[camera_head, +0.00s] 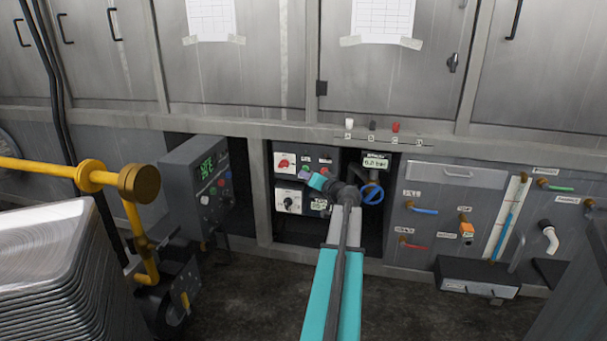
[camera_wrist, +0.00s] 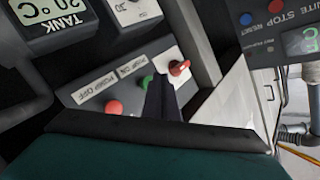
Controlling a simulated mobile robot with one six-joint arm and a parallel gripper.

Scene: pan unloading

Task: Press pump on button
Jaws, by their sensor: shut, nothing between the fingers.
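The pump on button is green (camera_wrist: 146,82), beside its PUMP ON label on a grey control panel in the wrist view. The dark shut fingers of my gripper (camera_wrist: 162,94) overlap its edge there. Whether they touch it or press it in, I cannot tell. The red pump off button (camera_wrist: 114,107) is to the left of the fingers. In the head view, my arm reaches into the recessed control bay, and my gripper (camera_head: 306,175) is in front of the panel (camera_head: 288,180), hiding part of the button row.
A red rotary switch (camera_wrist: 179,68) sits just right of the fingers. A tank display (camera_wrist: 62,20) is at upper left. In the head view, a blue valve wheel (camera_head: 371,194) is close right of my wrist, and a grey control box (camera_head: 196,185) stands left of the bay.

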